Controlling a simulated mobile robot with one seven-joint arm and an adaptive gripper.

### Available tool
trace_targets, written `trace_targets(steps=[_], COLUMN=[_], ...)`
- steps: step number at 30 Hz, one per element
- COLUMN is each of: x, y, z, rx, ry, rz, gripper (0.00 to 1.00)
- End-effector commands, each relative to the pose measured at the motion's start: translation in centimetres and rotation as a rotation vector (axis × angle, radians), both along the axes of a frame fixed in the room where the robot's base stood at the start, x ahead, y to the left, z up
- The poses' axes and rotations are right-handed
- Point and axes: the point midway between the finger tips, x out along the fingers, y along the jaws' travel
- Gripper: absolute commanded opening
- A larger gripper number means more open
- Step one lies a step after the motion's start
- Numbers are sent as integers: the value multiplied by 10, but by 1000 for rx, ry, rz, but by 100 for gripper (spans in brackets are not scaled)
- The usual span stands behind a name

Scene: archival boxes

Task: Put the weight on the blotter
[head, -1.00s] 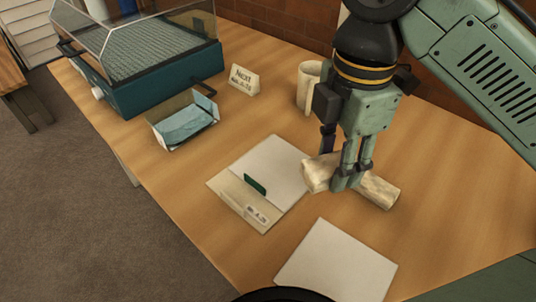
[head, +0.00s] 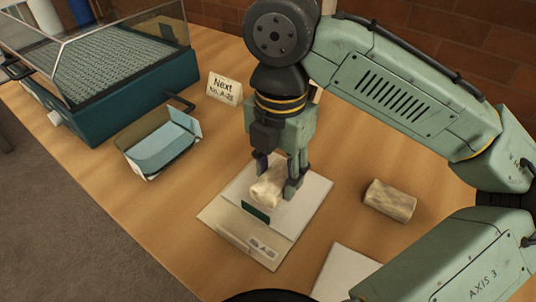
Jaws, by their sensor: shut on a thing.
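My gripper (head: 276,182) is shut on a cream, mottled roll-shaped weight (head: 267,190), seen in the head view. It holds the weight over a white sheet (head: 312,195), which looks like the blotter. The sheet lies on a beige folder (head: 225,228) with a green tab (head: 256,212) and a label at the front. The weight is just behind the tab. I cannot tell whether it touches the sheet. A second, similar roll (head: 390,201) lies on the table to the right.
Another white sheet (head: 344,272) lies at the front, partly hidden by my arm. An open box with blue lining (head: 160,146), a "Next" card (head: 225,88) and a teal glass-topped case (head: 130,98) stand left and behind. The wooden table between folder and second roll is clear.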

Motion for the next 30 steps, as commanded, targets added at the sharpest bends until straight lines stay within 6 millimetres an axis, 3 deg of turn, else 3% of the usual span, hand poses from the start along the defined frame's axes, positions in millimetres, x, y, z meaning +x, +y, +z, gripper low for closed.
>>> trace_targets(steps=[6,15,21,30], x=[47,76,74,74], y=[12,20,19,19], z=[-3,-5,-37,-42], rx=[-1,-2,-2,1], ry=[1,-1,-2,-2], rz=[-1,-2,-3,-3], gripper=[0,0,0,0])
